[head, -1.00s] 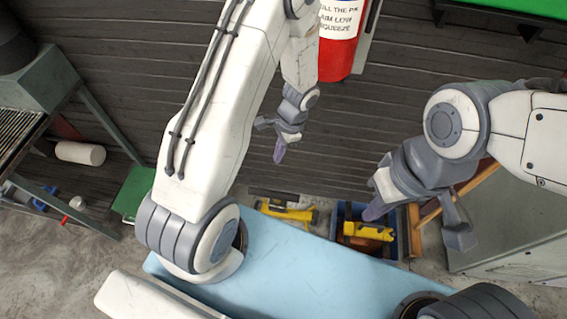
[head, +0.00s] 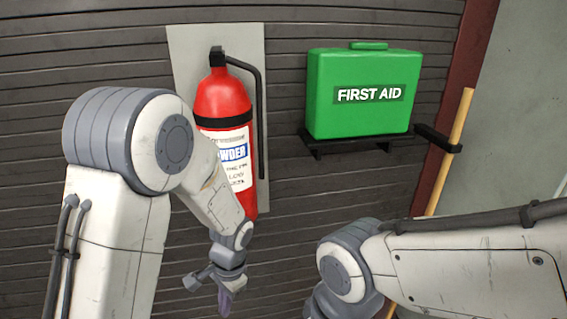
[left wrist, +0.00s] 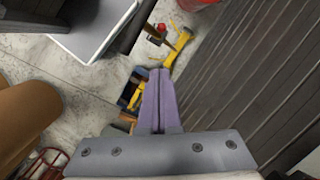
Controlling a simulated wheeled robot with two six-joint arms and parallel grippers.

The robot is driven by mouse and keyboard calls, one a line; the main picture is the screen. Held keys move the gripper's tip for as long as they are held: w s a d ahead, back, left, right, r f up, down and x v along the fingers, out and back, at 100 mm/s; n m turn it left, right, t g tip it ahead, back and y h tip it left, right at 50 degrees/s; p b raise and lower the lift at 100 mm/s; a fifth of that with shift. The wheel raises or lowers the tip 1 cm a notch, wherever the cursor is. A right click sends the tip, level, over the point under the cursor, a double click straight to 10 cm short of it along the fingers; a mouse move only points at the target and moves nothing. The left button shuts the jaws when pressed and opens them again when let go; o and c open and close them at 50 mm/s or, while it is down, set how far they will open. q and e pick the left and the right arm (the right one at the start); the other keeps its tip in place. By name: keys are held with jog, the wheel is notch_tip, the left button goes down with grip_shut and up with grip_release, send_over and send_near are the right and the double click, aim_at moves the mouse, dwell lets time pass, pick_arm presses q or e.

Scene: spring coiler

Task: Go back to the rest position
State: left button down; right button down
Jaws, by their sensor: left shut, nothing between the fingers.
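My left gripper (head: 225,300) hangs down at the bottom of the head view, in front of the slatted wall. In the left wrist view its two purple fingers (left wrist: 159,100) are pressed together with nothing between them. My right arm comes in from the right in the head view. Its wrist is at the bottom edge and its fingers are out of the picture.
A red fire extinguisher (head: 221,100) hangs on the wall behind my left arm. A green first aid box (head: 360,95) sits on a wall shelf (head: 350,143). The left wrist view shows yellow tools (left wrist: 178,45) and a dark bin (left wrist: 127,92) below.

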pick_arm(q)
jog(key=s+d+r+h, duration=0.1)
jog(key=s+d+r, duration=0.3)
jog(key=s+r, duration=0.3)
jog(key=s+d+r+n+t+h, duration=0.1)
jog(key=s+d+r+h, duration=0.1)
jog(key=s+d+r, duration=0.3)
jog(key=s+r, duration=0.2)
jog(key=s, duration=0.2)
jog(key=shift+s+d, duration=0.2)
jog(key=shift+s, duration=0.2)
